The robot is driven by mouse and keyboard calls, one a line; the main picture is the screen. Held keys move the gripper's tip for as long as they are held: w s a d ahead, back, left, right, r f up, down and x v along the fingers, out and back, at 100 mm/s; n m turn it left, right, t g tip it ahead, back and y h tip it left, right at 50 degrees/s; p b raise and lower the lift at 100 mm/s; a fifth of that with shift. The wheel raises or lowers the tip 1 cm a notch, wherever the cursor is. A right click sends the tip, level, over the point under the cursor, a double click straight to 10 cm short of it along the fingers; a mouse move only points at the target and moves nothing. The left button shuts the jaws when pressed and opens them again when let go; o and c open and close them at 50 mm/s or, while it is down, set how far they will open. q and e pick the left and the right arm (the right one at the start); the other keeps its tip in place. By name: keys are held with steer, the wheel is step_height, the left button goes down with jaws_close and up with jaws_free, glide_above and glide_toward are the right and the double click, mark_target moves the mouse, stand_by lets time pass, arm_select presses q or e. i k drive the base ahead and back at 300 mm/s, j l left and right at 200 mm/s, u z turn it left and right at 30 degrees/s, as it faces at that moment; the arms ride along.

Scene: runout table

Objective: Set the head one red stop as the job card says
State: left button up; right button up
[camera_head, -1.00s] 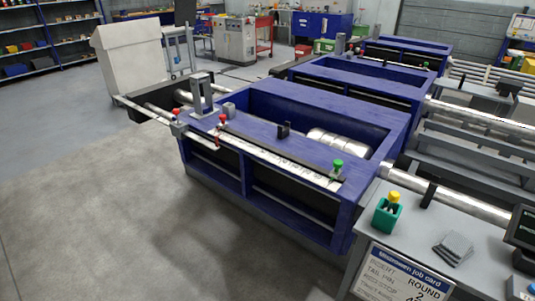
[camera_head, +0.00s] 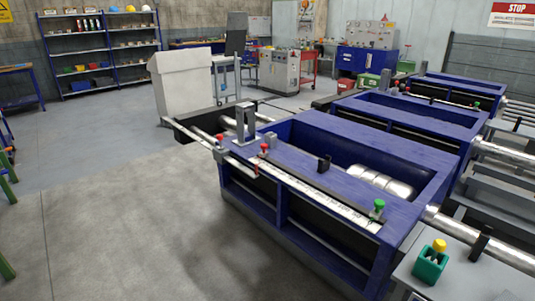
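The nearest blue machine (camera_head: 405,208) stands right of centre in the head view. A white scale (camera_head: 320,202) runs along its front top edge. A red-topped stop (camera_head: 264,149) sits on the scale's left part. Another red knob (camera_head: 220,138) is further left, by a rail that extends past the machine's left end. A green-topped stop (camera_head: 378,206) is at the scale's right end. The job card seen earlier is outside the view. The scale's marks are too small to read. Neither of my grippers is in view.
A green holder (camera_head: 430,266) with a yellow-topped piece stands on a grey bench at lower right. More blue machines (camera_head: 410,114) stand behind. A white cabinet (camera_head: 182,84) stands behind the rail's left end. The floor (camera_head: 120,210) at left and front is open.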

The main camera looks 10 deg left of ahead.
mark_target(263, 154)
steer(key=k+l+z, duration=0.1)
steer(key=z, duration=1.15)
steer(key=u, duration=1.3)
steer(key=i+j, duration=0.1)
steer(key=j, duration=0.15)
steer(key=i+j, duration=0.1)
steer(key=i+j+z, duration=0.15)
steer(key=j, duration=0.15)
steer(key=i+j+z, duration=0.2)
steer(key=j+z, duration=0.15)
steer(key=j, duration=0.25)
steer(key=i, duration=0.05)
